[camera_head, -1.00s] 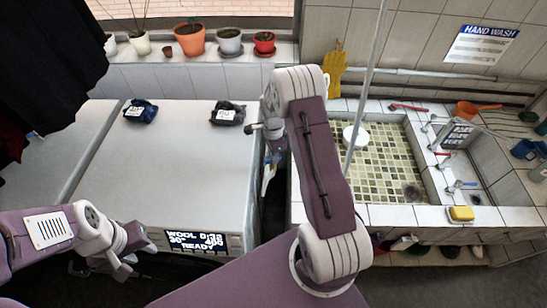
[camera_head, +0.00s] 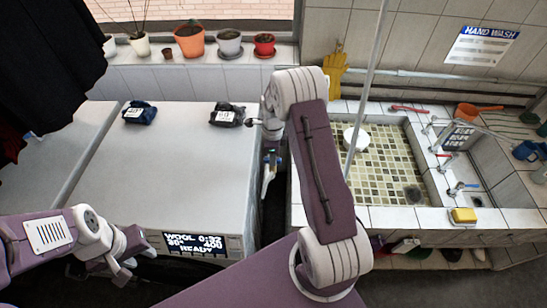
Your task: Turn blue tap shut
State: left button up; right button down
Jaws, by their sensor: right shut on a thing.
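The blue tap (camera_head: 461,187) is at the front right of the tiled sink, on the ledge between the large basin and the narrow one. No gripper is near it. My left gripper (camera_head: 125,271) hangs low at the left, in front of the washing machine, empty with its fingers apart. My right arm rises in the middle and bends at the elbow. Its far end is mostly hidden behind its own links, above the gap between machine and sink, so its fingers and anything in them cannot be made out.
A red-handled tap (camera_head: 444,156) stands behind the blue one. A yellow sponge (camera_head: 463,215) lies on the sink's front edge. The washing machine (camera_head: 165,175) carries two dark bundles. A thin pole (camera_head: 367,85) rises beside the basin (camera_head: 385,170). An orange scoop (camera_head: 468,111) lies at the back.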

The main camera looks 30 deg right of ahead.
jog(key=shift+w+r, duration=0.15)
jog(key=shift+w, duration=0.05)
jog(key=c, duration=1.6)
grip_release()
jog(key=shift+o, duration=1)
jog(key=shift+s+a, duration=0.1)
jog(key=shift+a, duration=0.05)
jog(key=shift+r, duration=0.2)
notch_tip(320, 180, up, 8)
jog(key=b, duration=0.2)
jog(key=shift+b, duration=0.4)
jog(key=shift+r, duration=0.35)
